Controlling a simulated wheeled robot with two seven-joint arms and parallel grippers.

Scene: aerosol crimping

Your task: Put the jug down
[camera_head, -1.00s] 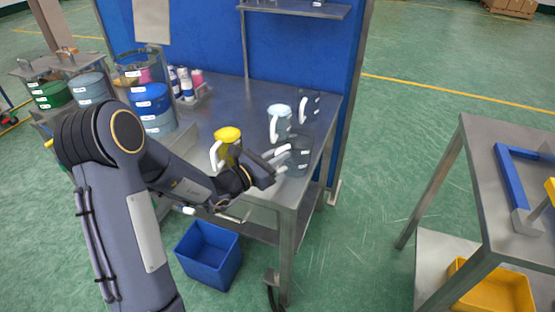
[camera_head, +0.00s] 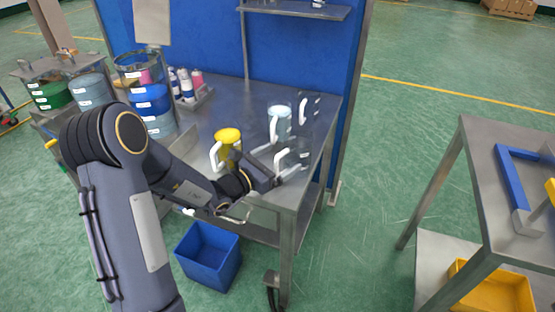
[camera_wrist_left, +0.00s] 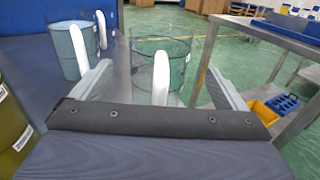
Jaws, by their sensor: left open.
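A clear, smoky jug (camera_head: 302,150) stands near the table's front right corner. In the left wrist view its see-through body (camera_wrist_left: 178,52) is ahead of my left gripper (camera_wrist_left: 160,85), and a white handle (camera_wrist_left: 161,80) stands between the spread fingers. My left gripper (camera_head: 281,158) is open, at the jug's left side. The jug's base is partly hidden. My right gripper is not in view.
A yellow-lidded jug (camera_head: 228,145) stands close left of my gripper. A pale blue jug (camera_head: 279,124) and a dark clear jug (camera_head: 310,106) stand behind on the metal table (camera_head: 225,112). A blue bin (camera_head: 208,256) is below.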

